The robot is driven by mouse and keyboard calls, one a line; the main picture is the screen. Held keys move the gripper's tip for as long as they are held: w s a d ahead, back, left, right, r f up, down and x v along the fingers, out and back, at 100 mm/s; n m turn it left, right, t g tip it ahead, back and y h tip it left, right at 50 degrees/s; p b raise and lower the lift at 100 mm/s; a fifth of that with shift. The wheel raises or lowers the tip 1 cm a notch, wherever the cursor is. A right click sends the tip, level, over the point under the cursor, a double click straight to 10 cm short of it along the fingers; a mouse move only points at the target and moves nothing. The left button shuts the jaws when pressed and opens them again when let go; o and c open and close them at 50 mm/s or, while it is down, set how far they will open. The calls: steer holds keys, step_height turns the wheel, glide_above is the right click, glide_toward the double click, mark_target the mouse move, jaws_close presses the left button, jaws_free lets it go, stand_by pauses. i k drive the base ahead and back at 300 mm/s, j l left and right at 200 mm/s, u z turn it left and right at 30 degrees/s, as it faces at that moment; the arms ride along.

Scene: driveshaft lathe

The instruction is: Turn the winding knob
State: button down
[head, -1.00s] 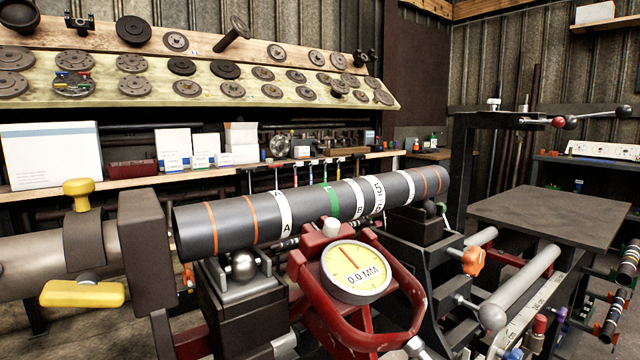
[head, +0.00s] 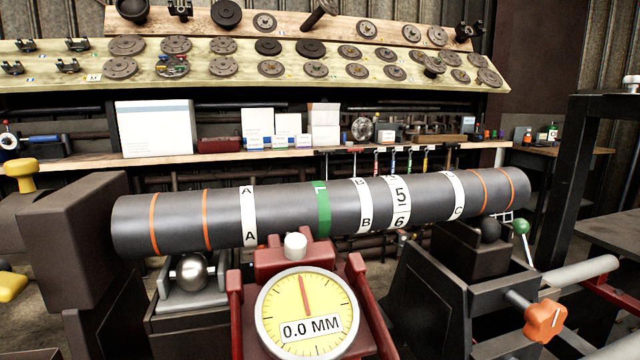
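Two kinds of knob are in view, and I cannot tell which is the winding knob. An orange star-shaped knob (head: 545,317) sits on a rod at the lower right, beside a black support block (head: 477,252). A yellow knob (head: 20,174) stands at the left edge, with a second yellow handle (head: 10,286) below it, partly cut off by the frame. A dark grey shaft (head: 280,216) with orange, white and green bands lies across the middle. A dial gauge (head: 306,310) in a red frame stands in front of it, reading 0.0 MM. My gripper is not in view.
A small green ball knob (head: 521,227) stands at the right of the shaft. A steel ball (head: 193,273) sits under its left end. A dark block (head: 75,238) meets the left end. A shelf (head: 220,156) with boxes and a sloped board (head: 60,66) of discs are behind.

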mark_target(545, 320)
steer(key=k+l, duration=0.45)
steer(key=l, duration=0.3)
steer(key=k+l, duration=0.5)
steer(key=l, duration=0.25)
steer(key=k+j+z, duration=0.15)
steer(key=j, duration=0.25)
steer(key=k+j+z, duration=0.2)
steer(key=j, duration=0.2)
steer(key=k+j+z, duration=0.15)
steer(key=k+j, duration=0.15)
